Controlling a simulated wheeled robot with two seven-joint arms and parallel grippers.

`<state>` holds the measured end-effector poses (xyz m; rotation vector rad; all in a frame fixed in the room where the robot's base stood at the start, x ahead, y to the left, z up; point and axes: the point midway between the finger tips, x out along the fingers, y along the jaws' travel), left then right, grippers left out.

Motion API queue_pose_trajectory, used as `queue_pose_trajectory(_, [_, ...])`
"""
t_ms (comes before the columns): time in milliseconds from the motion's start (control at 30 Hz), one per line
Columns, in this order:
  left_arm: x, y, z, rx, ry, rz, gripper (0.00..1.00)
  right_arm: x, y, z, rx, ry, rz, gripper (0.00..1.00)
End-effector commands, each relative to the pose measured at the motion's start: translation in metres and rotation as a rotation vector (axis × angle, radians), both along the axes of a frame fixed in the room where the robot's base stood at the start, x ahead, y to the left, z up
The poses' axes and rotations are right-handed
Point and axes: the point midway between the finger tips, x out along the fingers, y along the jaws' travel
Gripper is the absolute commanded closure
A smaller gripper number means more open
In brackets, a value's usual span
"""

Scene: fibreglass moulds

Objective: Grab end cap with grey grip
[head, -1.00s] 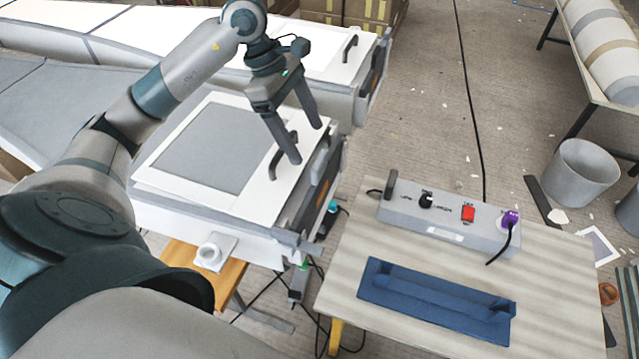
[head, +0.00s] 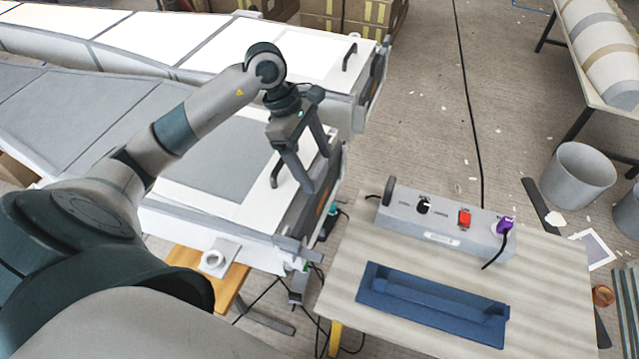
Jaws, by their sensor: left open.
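The near mould's white end cap (head: 205,204) lies on the front end of the near mould, with a dark grey grip (head: 276,176) standing on it. The upper part of the grip is hidden behind my gripper. My left gripper (head: 316,172) is open and empty, with its fingers pointing down over the cap's right end. In the picture the fingers are just right of the grip; I cannot tell their height above the cap. My right gripper does not show.
A far mould has a similar dark grip (head: 349,56). On the right, a wooden table (head: 345,290) carries a grey control box (head: 400,215) and a blue tray-like part (head: 420,313). A grey bin (head: 580,178) stands on the floor. Cables lie below the near mould.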

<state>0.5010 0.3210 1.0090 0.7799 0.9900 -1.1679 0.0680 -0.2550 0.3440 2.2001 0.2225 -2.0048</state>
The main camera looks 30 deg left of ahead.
Motion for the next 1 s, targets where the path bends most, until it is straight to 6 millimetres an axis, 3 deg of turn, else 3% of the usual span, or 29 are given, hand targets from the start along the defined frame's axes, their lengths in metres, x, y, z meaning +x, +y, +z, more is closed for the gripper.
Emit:
queue_pose_trajectory(33, [0.0, -0.003, -0.001, -0.003, 0.003, -0.001, 0.23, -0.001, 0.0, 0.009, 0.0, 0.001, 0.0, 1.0])
queue_pose_trajectory(300, [0.003, -0.011, -0.025, -0.001, 0.001, 0.001, 0.23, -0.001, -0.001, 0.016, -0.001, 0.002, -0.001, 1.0])
queue_pose_trajectory(733, [0.003, -0.01, -0.026, 0.0, 0.0, 0.0, 0.23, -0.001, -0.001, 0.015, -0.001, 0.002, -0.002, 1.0])
queue_pose_trajectory(767, [0.003, -0.01, -0.025, 0.0, 0.0, 0.0, 0.26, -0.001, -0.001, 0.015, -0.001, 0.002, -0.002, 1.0])
queue_pose_trajectory(1000, [0.003, -0.01, -0.025, 0.0, 0.0, 0.0, 0.83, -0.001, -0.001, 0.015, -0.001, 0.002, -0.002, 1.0])
